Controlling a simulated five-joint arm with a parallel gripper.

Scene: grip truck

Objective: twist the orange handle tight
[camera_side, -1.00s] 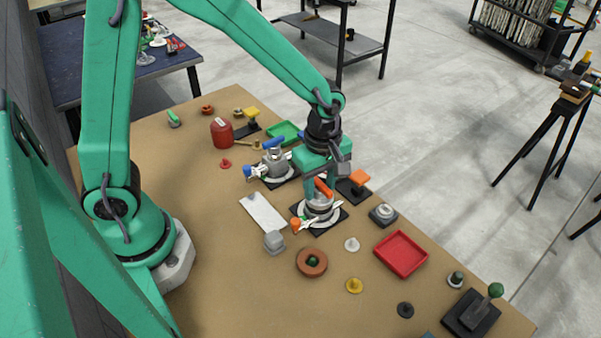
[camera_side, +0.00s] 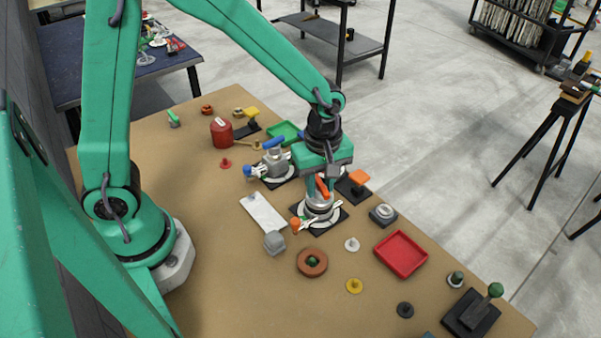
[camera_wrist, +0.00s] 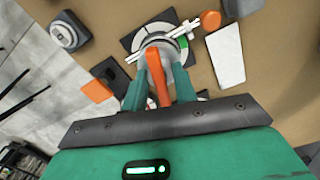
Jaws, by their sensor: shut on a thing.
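The orange handle (camera_side: 321,186) stands on top of a round metal fitting (camera_side: 318,205) on a black square base with a white and green dial plate. My gripper (camera_side: 321,180) reaches down from above and is shut on the handle. In the wrist view the orange handle (camera_wrist: 156,72) runs between the two green fingers of my gripper (camera_wrist: 157,90), which hold it from both sides. A silver rod with an orange knob (camera_wrist: 210,20) sticks out beside the fitting. The fingertips' exact contact is partly hidden.
A similar fitting with a blue handle (camera_side: 274,143) stands behind to the left. Close by are an orange paddle on a black base (camera_side: 359,177), a white plate (camera_side: 263,213), a grey block (camera_side: 274,242), and a red tray (camera_side: 400,254). The front left table is clear.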

